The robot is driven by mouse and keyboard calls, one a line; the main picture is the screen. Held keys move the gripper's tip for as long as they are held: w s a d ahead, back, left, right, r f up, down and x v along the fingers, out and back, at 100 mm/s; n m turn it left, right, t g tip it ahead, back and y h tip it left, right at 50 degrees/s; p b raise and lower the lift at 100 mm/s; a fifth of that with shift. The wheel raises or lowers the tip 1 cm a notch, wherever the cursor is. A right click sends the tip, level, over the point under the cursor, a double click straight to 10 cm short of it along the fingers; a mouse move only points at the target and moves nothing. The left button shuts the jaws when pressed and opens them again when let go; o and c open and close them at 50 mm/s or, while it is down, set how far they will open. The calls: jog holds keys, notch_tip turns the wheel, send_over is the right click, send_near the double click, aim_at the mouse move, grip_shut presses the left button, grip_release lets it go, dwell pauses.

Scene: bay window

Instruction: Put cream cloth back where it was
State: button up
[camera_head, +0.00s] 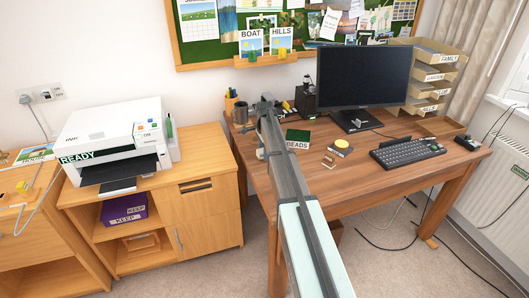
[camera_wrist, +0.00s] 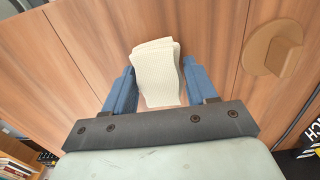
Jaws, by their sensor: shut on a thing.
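The cream cloth (camera_wrist: 157,72) is ribbed and folded, and shows in the wrist view between the two blue fingers of my gripper (camera_wrist: 156,88). My gripper is shut on it, with its far end sticking out past the fingertips over a wood-grain surface. I cannot tell whether the cloth touches that surface. In the head view my gripper (camera_head: 265,104) is over the back left of the desk (camera_head: 385,180), and I cannot make out the cloth there.
Left of my gripper is a pen pot (camera_head: 240,112). Right of my arm are a green BEADS box (camera_head: 298,138), a yellow-topped item (camera_head: 342,146), a monitor (camera_head: 362,78) and a keyboard (camera_head: 407,152). A printer (camera_head: 115,140) stands on the left cabinet. The desk's front middle is clear.

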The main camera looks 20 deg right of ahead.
jog(key=shift+f, duration=0.3)
jog(key=o, duration=1)
jog(key=shift+r, duration=0.15)
notch_tip(320, 180, up, 12)
